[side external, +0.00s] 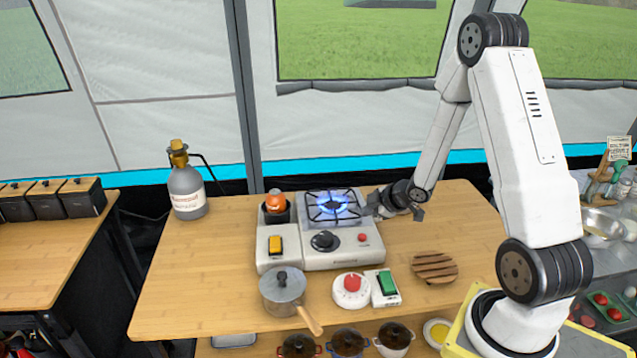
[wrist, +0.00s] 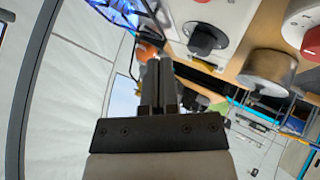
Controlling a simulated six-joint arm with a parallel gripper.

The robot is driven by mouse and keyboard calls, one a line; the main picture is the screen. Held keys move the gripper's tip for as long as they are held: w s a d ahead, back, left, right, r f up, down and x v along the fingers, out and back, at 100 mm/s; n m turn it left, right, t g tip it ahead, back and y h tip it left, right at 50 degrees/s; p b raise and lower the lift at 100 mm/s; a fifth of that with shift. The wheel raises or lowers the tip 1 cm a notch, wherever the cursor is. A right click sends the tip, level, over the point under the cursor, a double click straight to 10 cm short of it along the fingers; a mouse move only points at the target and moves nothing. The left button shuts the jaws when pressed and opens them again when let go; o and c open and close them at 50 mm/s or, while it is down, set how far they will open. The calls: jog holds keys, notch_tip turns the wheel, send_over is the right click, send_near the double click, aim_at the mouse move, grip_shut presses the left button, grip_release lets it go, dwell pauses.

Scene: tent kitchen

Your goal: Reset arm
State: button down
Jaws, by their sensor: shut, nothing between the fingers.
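My gripper (side external: 375,205) is low at the right side of the lit stove (side external: 345,258), close beside the burner in the side external view. In the wrist view my gripper (wrist: 159,65) has its two fingers together, with nothing held between them. The stove burner (side external: 332,205) has a blue flame under its black grate. In the wrist view the flame (wrist: 115,12) shows at the top, and a black knob (wrist: 208,38) shows to the right of the fingers. Whether my gripper touches the stove cannot be told.
A saucepan (side external: 283,288), a red-knobbed timer (side external: 351,290), a green switch (side external: 387,285) and a wooden trivet (side external: 435,267) stand in front of the stove. A gas bottle (side external: 186,190) is at the table's back left. The table's left part (side external: 200,270) is clear.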

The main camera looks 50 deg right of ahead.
jog(key=shift+w+a+r, duration=0.15)
jog(key=shift+a+r, duration=0.15)
jog(key=shift+a, duration=0.1)
jog(key=s+a+r+m+g, duration=0.2)
jog(key=s+a, duration=0.1)
jog(key=a, duration=0.4)
jog(key=s+a+r+m+g, duration=0.2)
jog(key=s+a+m, duration=0.1)
jog(key=a, duration=0.4)
jog(key=s+a+r+m+g, duration=0.2)
jog(key=s+a+r+m, duration=0.1)
jog(key=a, duration=0.4)
jog(key=shift+s+g, duration=0.3)
jog(key=shift+s, duration=0.05)
